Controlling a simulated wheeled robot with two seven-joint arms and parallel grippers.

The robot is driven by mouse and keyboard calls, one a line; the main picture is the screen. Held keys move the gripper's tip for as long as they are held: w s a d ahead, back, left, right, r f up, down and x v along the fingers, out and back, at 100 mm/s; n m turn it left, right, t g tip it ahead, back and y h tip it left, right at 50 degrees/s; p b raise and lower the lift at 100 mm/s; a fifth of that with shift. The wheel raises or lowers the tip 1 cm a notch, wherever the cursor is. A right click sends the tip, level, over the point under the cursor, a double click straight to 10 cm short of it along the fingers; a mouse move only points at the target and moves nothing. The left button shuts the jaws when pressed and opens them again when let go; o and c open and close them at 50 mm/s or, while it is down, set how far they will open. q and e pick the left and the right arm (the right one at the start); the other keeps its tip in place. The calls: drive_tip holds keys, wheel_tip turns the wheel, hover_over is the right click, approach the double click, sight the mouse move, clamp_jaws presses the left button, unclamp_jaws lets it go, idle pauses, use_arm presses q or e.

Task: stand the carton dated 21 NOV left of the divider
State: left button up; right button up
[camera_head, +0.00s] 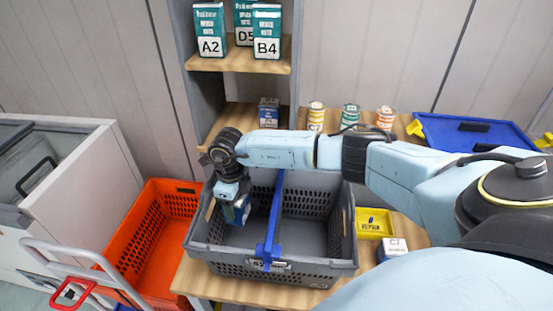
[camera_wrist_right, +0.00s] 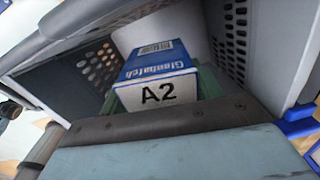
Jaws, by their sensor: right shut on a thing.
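A grey crate (camera_head: 218,258) stands on the wooden table, split by a blue divider (camera_head: 271,230). My right gripper (camera_head: 232,201) reaches down into the compartment left of the divider. It is shut on a blue and white carton (camera_head: 239,213). In the right wrist view the carton (camera_wrist_right: 158,66) shows a barcode and the label A2 between the finger pads. No date can be read on it. Whether its base touches the crate floor I cannot tell. My left gripper is not in view.
Another carton (camera_head: 269,112) stands on the lower shelf, and a C7 carton (camera_head: 393,248) is right of the crate near a yellow box (camera_head: 373,222). Teal cartons (camera_head: 209,30) fill the upper shelf. An orange tote (camera_head: 157,222) sits at left. The right compartment looks empty.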

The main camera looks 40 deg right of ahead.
sight(247, 205)
drive_tip(key=d+f+m, duration=0.1)
drive_tip(key=m, duration=0.1)
drive_tip(key=d+f+m, duration=0.1)
drive_tip(key=m, duration=0.1)
drive_tip(key=d+f+m, duration=0.1)
drive_tip(key=m, duration=0.1)
drive_tip(key=shift+w+d+f+m, duration=0.1)
drive_tip(key=shift+d+f+m, duration=0.05)
drive_tip(key=shift+f+m, duration=0.25)
drive_tip(key=shift+f, duration=0.3)
drive_tip(key=shift+m, duration=0.3)
drive_tip(key=shift+d+f+b, duration=0.1)
drive_tip(key=shift+f+b, duration=0.7)
drive_tip(key=shift+f, duration=3.95)
drive_tip(key=shift+f, duration=0.15)
drive_tip(key=o, duration=1.3)
drive_tip(key=shift+c, duration=0.2)
